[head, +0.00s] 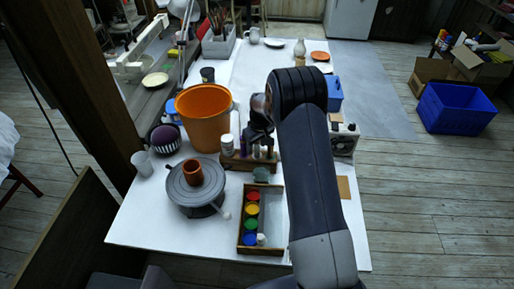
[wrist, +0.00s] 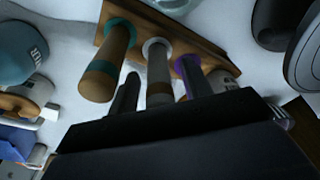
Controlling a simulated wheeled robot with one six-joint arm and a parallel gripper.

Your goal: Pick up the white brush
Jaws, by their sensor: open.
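The white brush (wrist: 157,70) has a white ring and a pale handle with a brown band, and stands in a wooden rack (wrist: 205,48) in the wrist view. A teal-ringed brush (wrist: 108,65) is to its left and a purple-ringed brush (wrist: 184,66) to its right. My gripper (wrist: 160,88) is open, with one dark finger on each side of the white brush in the picture. I cannot tell whether they touch it. The right finger overlaps the purple brush. In the head view my gripper (head: 262,112) is above the rack (head: 238,163), partly hidden by my arm.
An orange bucket (head: 203,118) stands left of the rack. A turntable (head: 190,190) with a small brown pot and a paint tray (head: 248,237) are in front. A blue box (head: 334,93) and a small machine (head: 344,139) are on the right.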

